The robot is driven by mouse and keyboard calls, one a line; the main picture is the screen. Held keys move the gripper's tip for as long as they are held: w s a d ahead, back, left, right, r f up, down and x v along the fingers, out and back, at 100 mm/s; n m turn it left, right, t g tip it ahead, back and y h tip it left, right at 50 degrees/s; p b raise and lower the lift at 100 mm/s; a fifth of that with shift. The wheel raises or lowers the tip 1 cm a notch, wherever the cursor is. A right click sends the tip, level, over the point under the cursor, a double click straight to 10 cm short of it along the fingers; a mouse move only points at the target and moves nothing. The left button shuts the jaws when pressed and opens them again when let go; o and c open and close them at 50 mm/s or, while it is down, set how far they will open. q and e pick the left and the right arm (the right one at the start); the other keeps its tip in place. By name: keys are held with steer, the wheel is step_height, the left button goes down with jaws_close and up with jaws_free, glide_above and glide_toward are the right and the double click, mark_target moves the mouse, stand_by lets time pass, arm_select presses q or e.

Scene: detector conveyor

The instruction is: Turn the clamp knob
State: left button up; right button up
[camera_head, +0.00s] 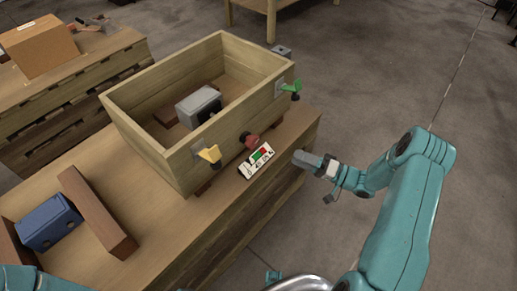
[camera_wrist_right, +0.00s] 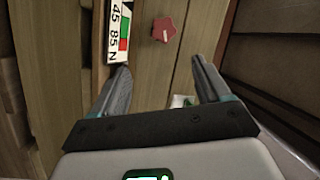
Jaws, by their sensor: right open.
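The red star-shaped clamp knob (camera_head: 250,140) is on the front side of a wooden box (camera_head: 228,140), just above a white label with green and red fields (camera_head: 256,161). In the right wrist view the knob (camera_wrist_right: 163,29) shows beyond the fingertips, roughly between their lines, with the label (camera_wrist_right: 118,30) to its left. My right gripper (camera_head: 303,158) is open and empty, to the right of the knob and apart from it. Its two fingers show in the right wrist view (camera_wrist_right: 158,66). My left gripper is out of view; only a bit of teal arm shows at bottom left.
A yellow lever (camera_head: 210,154) and a green lever (camera_head: 291,88) flank the knob on the box. A grey device (camera_head: 199,106) sits inside the box. A blue block (camera_head: 48,222) lies between brown wooden bars (camera_head: 98,212) on the table.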

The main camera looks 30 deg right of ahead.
steer(key=a+n+t+h, duration=0.1)
steer(key=n+h, duration=0.1)
steer(key=n, duration=0.2)
steer(key=n+h+b, duration=0.4)
steer(key=n, duration=0.2)
glide_toward(255, 144)
steer(key=shift+t, duration=0.4)
steer(key=x, duration=0.8)
steer(key=shift+w+a+f, duration=0.2)
steer(key=shift+f, duration=0.1)
steer(key=c, duration=1)
steer(key=shift+c, duration=0.2)
steer(key=shift+b, duration=0.35)
